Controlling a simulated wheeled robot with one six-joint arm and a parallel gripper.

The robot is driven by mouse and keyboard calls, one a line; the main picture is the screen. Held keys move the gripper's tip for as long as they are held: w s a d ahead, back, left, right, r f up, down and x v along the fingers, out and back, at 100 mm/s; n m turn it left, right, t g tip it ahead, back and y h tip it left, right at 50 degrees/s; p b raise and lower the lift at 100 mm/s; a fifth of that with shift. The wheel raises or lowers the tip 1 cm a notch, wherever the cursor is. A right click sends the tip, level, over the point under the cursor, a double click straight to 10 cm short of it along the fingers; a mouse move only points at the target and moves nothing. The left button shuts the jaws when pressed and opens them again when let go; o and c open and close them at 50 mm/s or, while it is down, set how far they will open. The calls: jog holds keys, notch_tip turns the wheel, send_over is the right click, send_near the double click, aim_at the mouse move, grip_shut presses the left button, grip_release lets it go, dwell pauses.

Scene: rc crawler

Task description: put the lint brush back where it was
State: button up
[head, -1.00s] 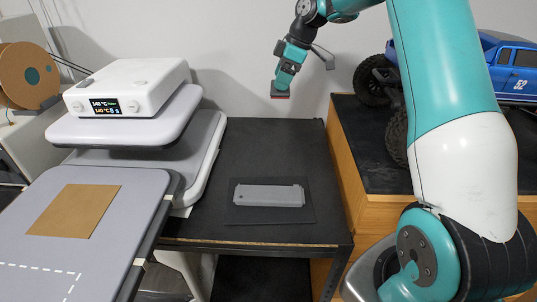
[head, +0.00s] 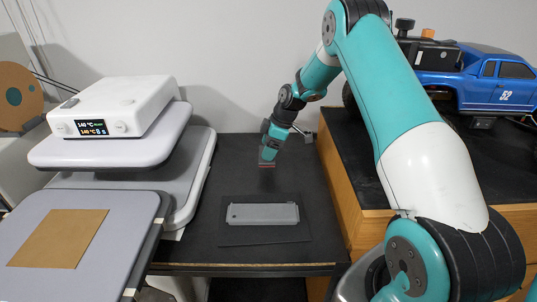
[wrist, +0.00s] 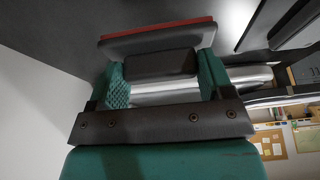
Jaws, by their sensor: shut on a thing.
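The lint brush (head: 267,165) is dark with a red pad on its underside. My gripper (head: 268,154) is shut on it, pointing down over the back of the black table (head: 220,260). In the wrist view the brush (wrist: 158,40) lies across the fingertips, with its dark grip block between the green fingers of my gripper (wrist: 160,70) and its red edge outermost. The brush is low over the table top; I cannot tell whether it touches. Its pad face is hidden.
A grey flat tool (head: 262,214) lies on a dark mat (head: 262,236) in front of the brush. A heat press (head: 115,150) stands left. A wooden cabinet (head: 342,200) with a blue crawler truck (head: 490,80) stands right. The table's back is clear around the brush.

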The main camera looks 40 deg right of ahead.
jog(key=shift+f+p, duration=0.5)
jog(key=shift+f, duration=1.6)
jog(key=shift+f, duration=0.1)
jog(key=o, duration=0.9)
